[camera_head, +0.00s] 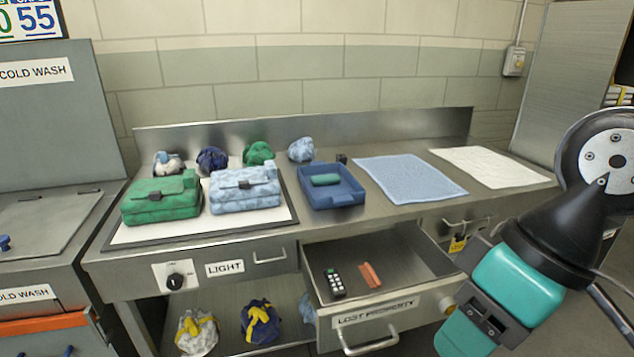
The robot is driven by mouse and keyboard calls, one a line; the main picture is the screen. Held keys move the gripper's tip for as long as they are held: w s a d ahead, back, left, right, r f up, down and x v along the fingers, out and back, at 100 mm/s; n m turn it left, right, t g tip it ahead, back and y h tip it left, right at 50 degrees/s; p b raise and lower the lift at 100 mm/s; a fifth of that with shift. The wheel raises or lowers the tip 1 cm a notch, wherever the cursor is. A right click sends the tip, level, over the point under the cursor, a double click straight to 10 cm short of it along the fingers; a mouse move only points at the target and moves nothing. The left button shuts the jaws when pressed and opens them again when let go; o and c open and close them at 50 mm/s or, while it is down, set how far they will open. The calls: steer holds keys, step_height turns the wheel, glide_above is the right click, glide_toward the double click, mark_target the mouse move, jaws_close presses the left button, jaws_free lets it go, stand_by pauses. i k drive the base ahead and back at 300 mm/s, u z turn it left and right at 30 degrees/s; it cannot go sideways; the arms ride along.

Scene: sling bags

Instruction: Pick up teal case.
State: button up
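A small teal case (325,180) lies in a blue tray (345,199) on the steel counter, right of the two folded bags. My arm comes in at the right edge of the head view, with teal and black links in front of the counter's right end. The fingertips of my gripper are not in view. My arm is well apart from the teal case, to the right and nearer the camera.
A green bag (160,198) and a light blue bag (245,190) sit on a white panel, with several bundles behind. A blue cloth (410,178) and white cloth (490,167) lie right of the tray. An open drawer (345,247) holds a remote (334,283) and a reddish bar (370,275).

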mark_target(317, 180)
steer(key=u, duration=2.4)
steer(key=i, duration=2.45)
steer(key=z, duration=3.45)
steer(key=i, duration=1)
